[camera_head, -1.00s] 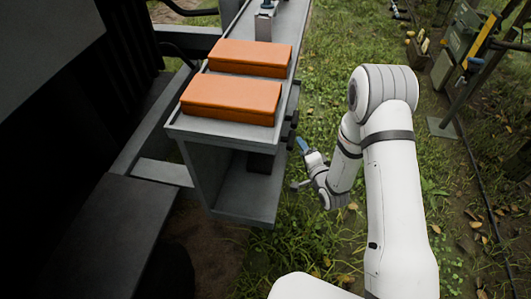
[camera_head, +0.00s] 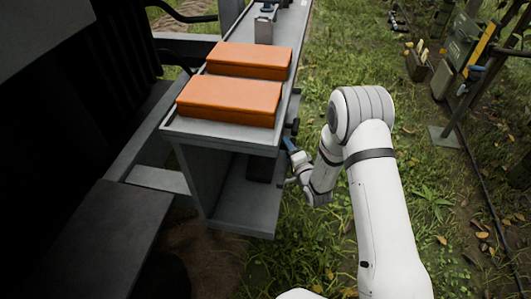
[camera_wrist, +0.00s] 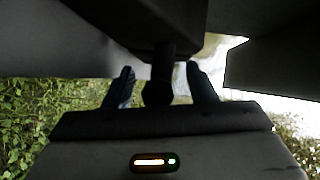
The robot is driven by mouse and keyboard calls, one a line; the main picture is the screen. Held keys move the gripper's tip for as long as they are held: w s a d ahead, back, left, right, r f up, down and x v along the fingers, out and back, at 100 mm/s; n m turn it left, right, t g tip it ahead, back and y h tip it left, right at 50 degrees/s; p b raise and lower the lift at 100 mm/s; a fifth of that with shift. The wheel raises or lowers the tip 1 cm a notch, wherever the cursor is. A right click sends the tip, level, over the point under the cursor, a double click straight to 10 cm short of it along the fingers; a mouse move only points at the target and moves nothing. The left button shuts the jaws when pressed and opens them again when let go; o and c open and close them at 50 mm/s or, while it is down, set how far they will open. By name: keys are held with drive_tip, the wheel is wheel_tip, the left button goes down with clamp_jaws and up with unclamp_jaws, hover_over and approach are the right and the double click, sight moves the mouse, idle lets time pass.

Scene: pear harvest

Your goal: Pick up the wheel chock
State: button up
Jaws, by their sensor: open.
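A dark block, which looks like the wheel chock (camera_head: 261,168), sits on the lower shelf of the grey cart, partly hidden under the top shelf. In the wrist view, a dark block (camera_wrist: 165,25) with a stem and round knob (camera_wrist: 157,93) shows ahead. My gripper (camera_head: 289,142) is at the cart's open right side, beside the block. In the wrist view, my gripper (camera_wrist: 161,80) has its two fingers apart, with the knob between them in the picture. I cannot tell whether either finger touches it.
Two orange boxes (camera_head: 231,98) (camera_head: 250,59) lie on the top shelf of the grey cart (camera_head: 245,212), which overhangs the lower shelf. Dark machinery stands at the left. Grass is open to the right of my arm. Tools and a post stand at the far right.

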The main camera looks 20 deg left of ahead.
drive_tip(key=shift+c, duration=0.2)
clamp_jaws()
idle(0.4)
drive_tip(key=shift+r, duration=0.1)
